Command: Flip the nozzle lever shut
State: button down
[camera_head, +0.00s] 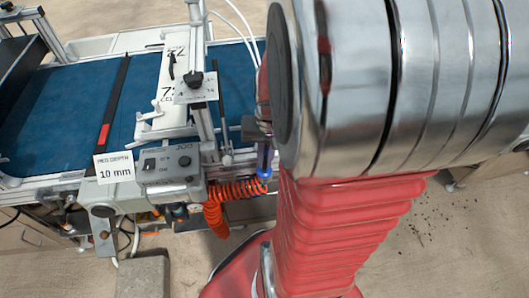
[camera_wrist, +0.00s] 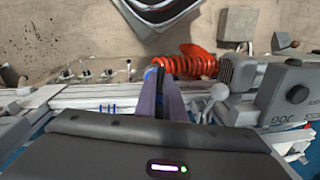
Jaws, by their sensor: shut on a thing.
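My gripper (camera_wrist: 161,95) is shut on a narrow dark-and-blue piece (camera_wrist: 150,72), seemingly the nozzle lever, at the front edge of the seeder. In the wrist view the two pale purple fingers stand close together around it. In the head view its bright blue end (camera_head: 264,173) shows just below the fingers, beside the coiled orange hose. The fingers and my arm hide most of the piece. I cannot tell from these views how far the lever is turned.
The coiled orange hose (camera_head: 213,208) hangs close beside my gripper. The grey control box (camera_head: 168,165) with knobs is left of it. The blue belt (camera_head: 60,110) lies behind, with a 10 mm sign (camera_head: 114,168) in front.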

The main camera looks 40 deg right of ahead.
jog(key=c, duration=1.8)
grip_release()
jog(key=shift+c, duration=0.2)
jog(key=shift+r, duration=0.15)
notch_tip(320, 180, up, 13)
jog(key=shift+s+d+r, duration=0.2)
jog(key=shift+s+d, duration=0.1)
jog(key=shift+d, duration=0.05)
jog(key=a+r+n+t, duration=0.2)
jog(key=a+n, duration=0.2)
jog(key=a, duration=0.5)
jog(key=w+a+r+n+t, duration=0.1)
jog(key=a+r+n+t, duration=0.1)
jog(key=a, duration=0.8)
jog(key=n+t, duration=0.1)
jog(key=n, duration=0.1)
jog(key=shift+w+n+h, duration=0.25)
jog(key=shift+n+h, duration=0.05)
jog(key=shift+n, duration=0.1)
